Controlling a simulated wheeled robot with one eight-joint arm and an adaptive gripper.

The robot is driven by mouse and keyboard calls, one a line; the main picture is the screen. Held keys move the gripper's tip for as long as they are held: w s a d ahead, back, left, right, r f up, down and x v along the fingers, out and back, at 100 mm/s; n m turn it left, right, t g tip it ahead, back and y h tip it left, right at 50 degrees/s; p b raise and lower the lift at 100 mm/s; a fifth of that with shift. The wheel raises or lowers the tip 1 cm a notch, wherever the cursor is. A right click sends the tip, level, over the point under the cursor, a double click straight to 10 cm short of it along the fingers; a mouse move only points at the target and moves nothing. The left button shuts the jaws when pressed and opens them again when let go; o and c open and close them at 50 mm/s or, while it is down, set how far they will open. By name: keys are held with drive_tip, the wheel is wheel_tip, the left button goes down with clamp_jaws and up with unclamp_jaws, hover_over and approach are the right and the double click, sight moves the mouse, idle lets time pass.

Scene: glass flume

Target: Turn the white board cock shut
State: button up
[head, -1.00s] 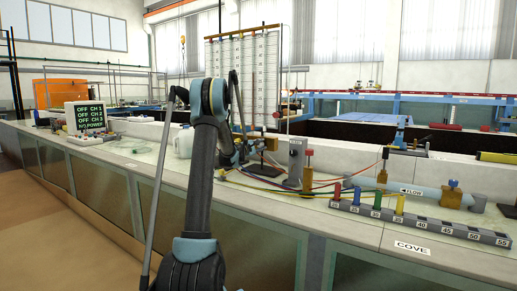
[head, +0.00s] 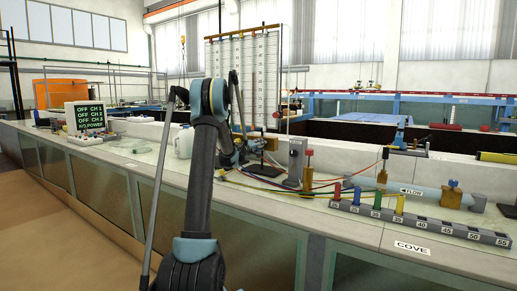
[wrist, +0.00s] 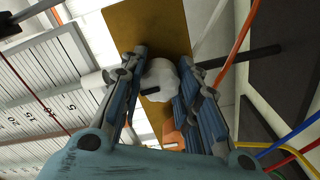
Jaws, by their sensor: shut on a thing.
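The white board cock (wrist: 161,82) is a rounded white knob in the wrist view, in front of a brown-yellow plate (wrist: 148,25). My gripper (wrist: 160,95) has one finger on each side of the knob and is shut on it. The fingers hide parts of the knob's sides, and I cannot tell how far it is turned. In the head view the tall white tube board (head: 243,75) stands behind my arm. My arm largely covers the grip there, and the cock cannot be made out.
In the wrist view a scale panel (wrist: 40,85) is at left and an orange tube (wrist: 238,45) at right. In the head view a plastic bottle (head: 184,142), coloured leads (head: 268,188) and a numbered grey rail (head: 425,222) are on the bench.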

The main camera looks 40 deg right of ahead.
drive_tip(key=shift+s+a+f+m, duration=0.1)
drive_tip(key=shift+f+m, duration=0.05)
drive_tip(key=shift+m, duration=0.55)
drive_tip(key=o, duration=1.1)
drive_tip(key=shift+f, duration=0.15)
drive_tip(key=v, duration=1.2)
drive_tip(key=shift+w, duration=0.25)
drive_tip(key=shift+w, duration=0.1)
